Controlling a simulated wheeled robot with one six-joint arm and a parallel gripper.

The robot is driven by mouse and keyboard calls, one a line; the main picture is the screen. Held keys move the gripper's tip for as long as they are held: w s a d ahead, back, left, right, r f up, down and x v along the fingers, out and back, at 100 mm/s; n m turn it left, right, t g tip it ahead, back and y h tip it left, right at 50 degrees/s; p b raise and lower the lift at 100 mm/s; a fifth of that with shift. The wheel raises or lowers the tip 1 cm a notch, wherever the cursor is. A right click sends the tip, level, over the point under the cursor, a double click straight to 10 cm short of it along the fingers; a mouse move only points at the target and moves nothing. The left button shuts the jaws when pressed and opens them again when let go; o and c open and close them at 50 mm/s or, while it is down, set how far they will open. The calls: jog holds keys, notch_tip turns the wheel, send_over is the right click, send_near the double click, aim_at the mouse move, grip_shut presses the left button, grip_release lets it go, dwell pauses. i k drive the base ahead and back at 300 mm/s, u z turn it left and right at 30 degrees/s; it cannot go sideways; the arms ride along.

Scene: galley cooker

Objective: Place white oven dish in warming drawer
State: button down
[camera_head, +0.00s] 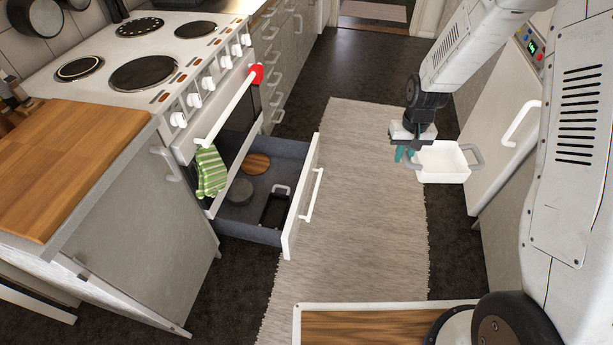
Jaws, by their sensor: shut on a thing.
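The white oven dish (443,162) is a small rectangular dish with grey handles at its ends. It is held in the air on the right, over the right edge of the rug. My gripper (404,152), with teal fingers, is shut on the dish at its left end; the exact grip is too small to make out. The warming drawer (265,232) under the cooker is pulled open, to the left of the dish. It holds a round wooden board, a dark round thing and a dark handled pan, with some bare floor showing.
The cooker (140,55) stands at the left, with a green striped towel (210,172) and a red thing (257,73) on its rail. A pale rug (350,200) lies between drawer and dish. A white appliance door (505,125) is close right of the dish. A wood-topped counter (70,160) is front left.

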aim_at(289, 175)
jog(key=z, duration=0.25)
jog(key=i, duration=1.35)
jog(key=u, duration=0.85)
jog(key=i, duration=0.4)
jog(key=u, duration=0.5)
